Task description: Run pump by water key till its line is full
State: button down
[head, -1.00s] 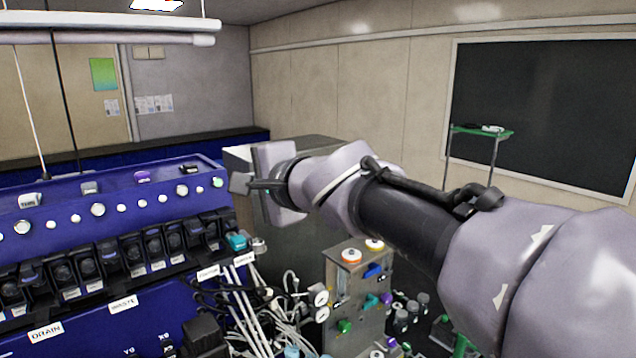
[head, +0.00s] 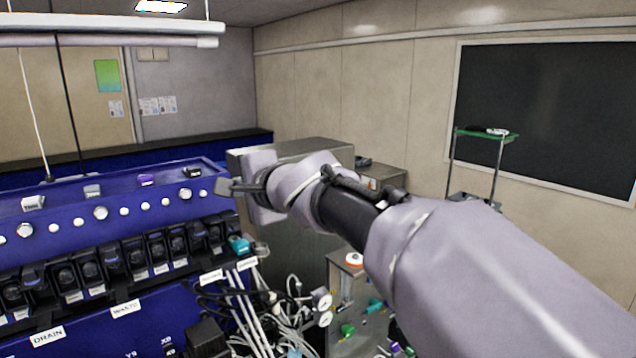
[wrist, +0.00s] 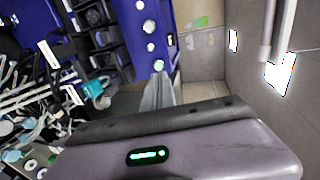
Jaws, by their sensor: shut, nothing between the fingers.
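A blue bioreactor console (head: 110,205) fills the left of the head view. A row of black pumps (head: 108,258) runs along its front, with small tags under them. Round white keys (head: 100,213) line the sloping face above; I cannot read which is the water key. A teal pump part (head: 239,246) is at the row's right end, also in the wrist view (wrist: 95,88). My gripper (head: 222,187) is shut and empty, by the right end of the key row. In the wrist view its fingertips (wrist: 158,82) point at the console's edge. Liquid in the lines cannot be made out.
White tubes and cables (head: 262,312) hang tangled below the pumps' right end. A grey board with coloured fittings (head: 345,285) stands beside them, partly behind my arm. A steel cabinet (head: 310,150) is behind my gripper. A green-topped stand (head: 487,136) is at the right.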

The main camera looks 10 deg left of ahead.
jog(key=shift+p+x, duration=0.3)
jog(key=shift+x, duration=1.85)
jog(key=shift+p+x, duration=0.45)
jog(key=shift+x, duration=0.95)
jog(key=shift+b+v, duration=0.7)
jog(key=shift+v, duration=0.35)
jog(key=shift+s+d, duration=0.2)
jog(key=shift+d, duration=0.15)
jog(key=b+v, duration=0.2)
jog(key=v, duration=0.3)
jog(key=shift+s+d+r, duration=0.15)
jog(key=shift+s+d, duration=0.05)
jog(key=shift+d, duration=0.15)
